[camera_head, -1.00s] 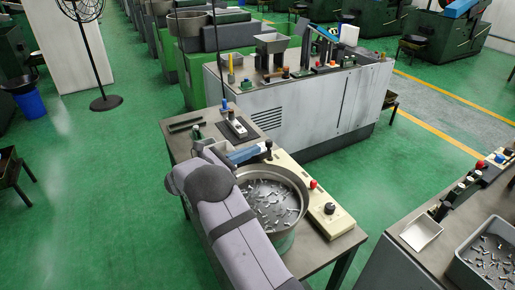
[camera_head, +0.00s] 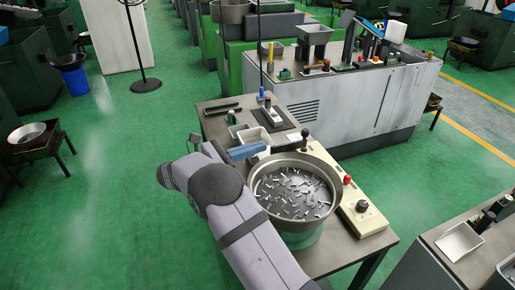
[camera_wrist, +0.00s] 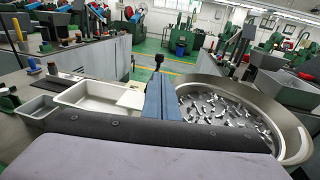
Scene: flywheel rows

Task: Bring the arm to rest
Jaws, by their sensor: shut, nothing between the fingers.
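My grey-purple arm (camera_head: 255,245) rises from the bottom edge in the head view and bends at a dark rounded joint (camera_head: 215,184), left of the bowl. I cannot make out my gripper's fingers in the head view. In the wrist view a grey-purple surface of my own arm (camera_wrist: 150,155) fills the bottom, and no fingers show. No held thing is visible.
A round bowl of small metal parts (camera_head: 295,207) stands close right of my arm; it also shows in the wrist view (camera_wrist: 304,140). A blue rail (camera_head: 247,151) and a white tray (camera_head: 252,137) lie beyond the joint. Green floor (camera_head: 115,190) is open to the left.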

